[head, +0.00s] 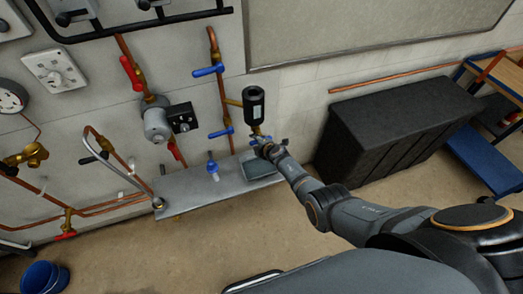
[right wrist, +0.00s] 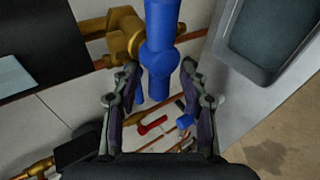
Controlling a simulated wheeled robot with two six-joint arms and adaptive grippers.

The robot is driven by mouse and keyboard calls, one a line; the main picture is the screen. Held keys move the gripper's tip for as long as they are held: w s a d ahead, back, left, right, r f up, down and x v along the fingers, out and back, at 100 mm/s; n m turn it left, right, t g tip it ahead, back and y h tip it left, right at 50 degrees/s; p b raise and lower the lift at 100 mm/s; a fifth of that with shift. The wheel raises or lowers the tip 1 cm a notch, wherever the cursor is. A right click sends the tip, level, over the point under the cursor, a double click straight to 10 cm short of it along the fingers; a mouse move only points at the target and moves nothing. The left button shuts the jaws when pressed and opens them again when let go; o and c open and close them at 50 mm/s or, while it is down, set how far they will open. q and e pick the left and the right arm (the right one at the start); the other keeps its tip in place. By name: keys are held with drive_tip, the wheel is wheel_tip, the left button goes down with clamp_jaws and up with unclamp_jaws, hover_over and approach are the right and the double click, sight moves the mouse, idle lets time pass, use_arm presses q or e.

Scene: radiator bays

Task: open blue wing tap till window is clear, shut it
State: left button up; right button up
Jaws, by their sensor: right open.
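The blue wing tap (right wrist: 161,58) shows large in the right wrist view, on a brass valve body (right wrist: 124,36). My right gripper (right wrist: 158,82) is open, with one finger on each side of the blue handle's lower end; I cannot tell whether they touch it. In the head view my right gripper (head: 262,145) is just below a black housing (head: 254,104) on the wall pipework and largely hides the tap. The housing's pale window (right wrist: 14,76) is partly in the wrist view; I cannot tell whether it is clear. My left gripper is not in view.
Two other blue handles (head: 208,71) (head: 221,133) sit on the copper pipe to the left. A grey shelf (head: 182,190) below holds a blue-topped bottle (head: 213,171) and a grey tray (head: 260,167). A black chest (head: 390,130) stands right; a blue bucket (head: 42,279) stands lower left.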

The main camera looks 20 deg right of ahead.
drive_tip(key=s+d, duration=0.3)
drive_tip(key=s, duration=0.9)
drive_tip(key=shift+s+r, duration=0.25)
drive_tip(key=s+d+f+m+g+h+b, duration=0.25)
drive_tip(key=s+f+m, duration=0.35)
drive_tip(key=s+f, duration=0.55)
drive_tip(key=s+d+f+m+g+h+b, duration=0.15)
drive_tip(key=s+d+f+m, duration=0.25)
drive_tip(key=s+f+m, duration=0.55)
drive_tip(key=s+f+m+g+b, duration=0.1)
drive_tip(key=s+f, duration=0.3)
drive_tip(key=s, duration=0.4)
drive_tip(key=s+f+m+g, duration=0.1)
drive_tip(key=s+f+g, duration=0.2)
drive_tip(key=s, duration=0.4)
drive_tip(key=s+d+f+m+g+b, duration=0.1)
drive_tip(key=s+f, duration=0.5)
drive_tip(key=s, duration=0.2)
drive_tip(key=shift+s+m+g+b, duration=0.35)
drive_tip(key=shift+g, duration=0.05)
